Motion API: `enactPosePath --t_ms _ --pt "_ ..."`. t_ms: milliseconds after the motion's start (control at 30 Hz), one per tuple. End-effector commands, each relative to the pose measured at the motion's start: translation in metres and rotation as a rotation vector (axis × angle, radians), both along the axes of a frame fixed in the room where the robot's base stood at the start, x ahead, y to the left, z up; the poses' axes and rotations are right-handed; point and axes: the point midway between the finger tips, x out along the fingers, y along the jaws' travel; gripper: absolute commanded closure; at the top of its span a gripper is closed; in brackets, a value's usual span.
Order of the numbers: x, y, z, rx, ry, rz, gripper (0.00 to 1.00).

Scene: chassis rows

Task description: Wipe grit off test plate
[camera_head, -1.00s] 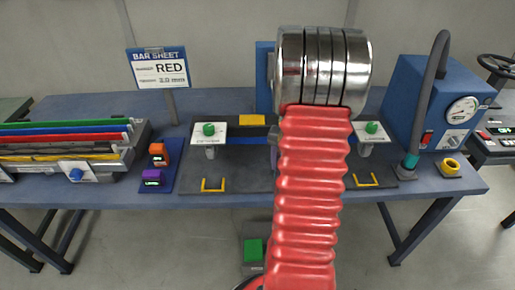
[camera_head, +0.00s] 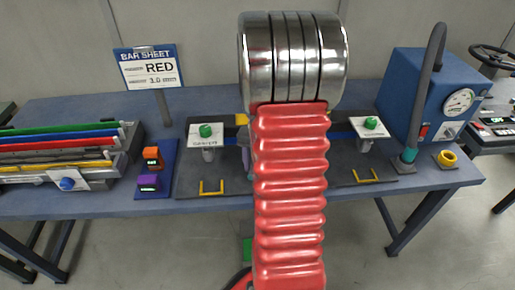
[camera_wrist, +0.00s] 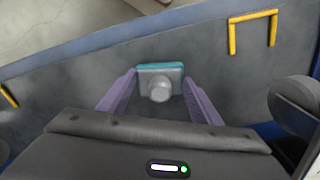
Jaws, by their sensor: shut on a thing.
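My gripper (camera_wrist: 160,78) has two purple fingers, seen in the wrist view shut on a small wiper-like piece (camera_wrist: 160,67) with a teal edge, a grey body and a round grey knob. The held piece is over a dark grey plate, which shows in the head view (camera_head: 215,183) with yellow handles at its front. I cannot tell if the piece touches the plate. No grit is clear on it. In the head view my red ribbed arm cover hides the middle of the plate and most of the gripper.
Two green-knobbed clamps (camera_head: 205,131) (camera_head: 370,123) stand on either side of my arm. An orange and a purple block sit on a blue tray (camera_head: 142,190) at left, beside a rack of coloured bars (camera_head: 65,145). A blue gauge box (camera_head: 415,80) and a yellow ring (camera_head: 447,158) are at right.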

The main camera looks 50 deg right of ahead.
Motion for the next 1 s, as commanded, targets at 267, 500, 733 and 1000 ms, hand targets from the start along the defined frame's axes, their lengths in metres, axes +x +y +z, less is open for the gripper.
enactPosePath --t_ms 267,500,733,1000 --pt "0.001 -0.001 0.034 -0.003 -0.003 0.002 0.66" --pt "0.001 -0.001 0.056 -0.003 -0.003 0.002 0.66" --pt "0.002 0.0 0.074 -0.003 -0.003 0.005 0.67" --pt "0.003 0.001 0.079 -0.001 -0.002 0.009 0.67"
